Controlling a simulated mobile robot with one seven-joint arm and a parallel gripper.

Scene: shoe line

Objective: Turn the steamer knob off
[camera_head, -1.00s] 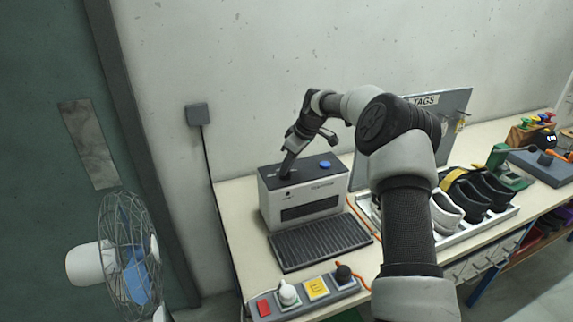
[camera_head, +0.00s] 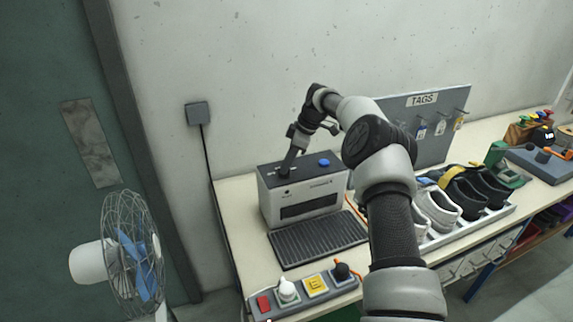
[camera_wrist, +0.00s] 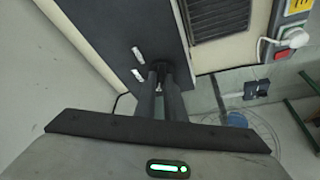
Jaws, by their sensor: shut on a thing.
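The steamer (camera_head: 302,196) is a grey-white box with a dark top and a front slot, standing at the left end of the bench. A blue knob (camera_head: 323,162) sits on its top, to the right of my gripper. My gripper (camera_head: 286,172) points down onto the left part of the dark top. In the wrist view my gripper (camera_wrist: 162,88) has its fingers close together around a small dark knob (camera_wrist: 160,68), mostly hidden between the fingertips. White markings lie beside it on the steamer top (camera_wrist: 105,40). The knob's pointer direction cannot be made out.
A ribbed dark mat (camera_head: 318,240) lies before the steamer. Shoes stand on a white tray (camera_head: 508,212) to the right. A fan (camera_head: 132,255) stands at left.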

